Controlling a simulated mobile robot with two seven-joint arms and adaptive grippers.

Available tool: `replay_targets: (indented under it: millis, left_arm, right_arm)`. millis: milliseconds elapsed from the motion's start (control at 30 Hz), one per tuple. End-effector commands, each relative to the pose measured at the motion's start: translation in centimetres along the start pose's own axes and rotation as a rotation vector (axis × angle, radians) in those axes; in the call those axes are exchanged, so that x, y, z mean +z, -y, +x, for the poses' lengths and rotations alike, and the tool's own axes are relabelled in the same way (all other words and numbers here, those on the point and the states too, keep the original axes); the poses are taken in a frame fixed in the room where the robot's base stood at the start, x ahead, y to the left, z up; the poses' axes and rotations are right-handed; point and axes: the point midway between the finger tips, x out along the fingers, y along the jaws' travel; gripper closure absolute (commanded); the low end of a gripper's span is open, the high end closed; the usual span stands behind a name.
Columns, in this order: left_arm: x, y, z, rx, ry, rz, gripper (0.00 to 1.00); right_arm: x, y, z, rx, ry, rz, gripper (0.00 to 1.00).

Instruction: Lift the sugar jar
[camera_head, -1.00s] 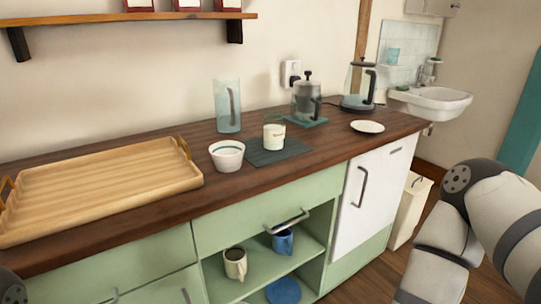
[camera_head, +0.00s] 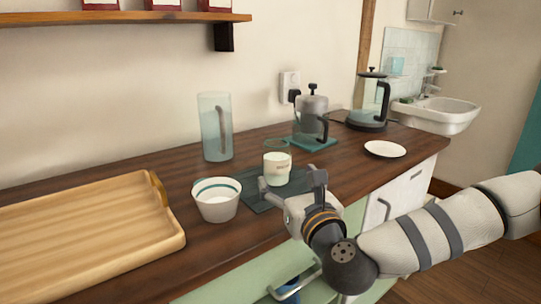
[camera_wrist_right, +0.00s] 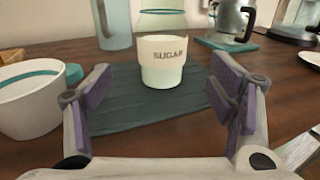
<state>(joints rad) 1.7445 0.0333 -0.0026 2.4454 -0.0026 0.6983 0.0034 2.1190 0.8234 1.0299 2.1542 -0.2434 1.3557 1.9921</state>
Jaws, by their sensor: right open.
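The sugar jar (camera_head: 277,168) stands upright on a dark slate mat (camera_head: 257,199) on the wooden counter. It is glass, filled white, and the right wrist view shows the jar (camera_wrist_right: 163,62) with "SUGAR" on its front. My right gripper (camera_head: 291,190) is at the front edge of the mat, close in front of the jar. In the right wrist view the gripper's purple-padded fingers (camera_wrist_right: 160,102) are spread wide, with the jar beyond them and centred between them. Nothing is between the fingers. My left gripper is not in view.
A white bowl with a green stripe (camera_head: 216,201) stands just left of the mat. A tall glass pitcher (camera_head: 214,130) and a French press (camera_head: 311,118) stand behind. A wooden tray (camera_head: 85,235) fills the left. A white plate (camera_head: 385,149) and a kettle (camera_head: 369,104) are at right.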

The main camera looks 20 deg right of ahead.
Motion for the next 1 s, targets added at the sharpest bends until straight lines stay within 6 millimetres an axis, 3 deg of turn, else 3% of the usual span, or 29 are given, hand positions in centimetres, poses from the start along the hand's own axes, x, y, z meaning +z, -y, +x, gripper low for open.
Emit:
replay_targets:
  millis: [100,500,600,800,867,1000]
  left_arm:
    - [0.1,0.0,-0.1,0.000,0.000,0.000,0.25]
    - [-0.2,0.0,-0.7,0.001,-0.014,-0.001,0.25]
    - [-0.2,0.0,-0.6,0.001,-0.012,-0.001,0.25]
    - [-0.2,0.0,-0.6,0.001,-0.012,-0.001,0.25]
    - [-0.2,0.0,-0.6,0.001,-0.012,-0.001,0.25]
    - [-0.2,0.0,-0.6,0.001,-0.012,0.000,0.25]
  right_arm:
    - [0.2,0.0,2.8,-0.002,0.003,-0.002,0.24]
    - [0.9,0.3,9.4,0.000,0.002,-0.003,0.24]
    - [0.8,0.3,10.3,0.001,0.000,-0.003,0.24]
    - [0.8,0.3,10.4,0.001,0.000,-0.002,0.24]
    - [0.8,0.3,10.4,0.001,0.000,-0.002,0.35]
    - [0.8,0.3,10.4,0.001,0.000,-0.002,0.67]
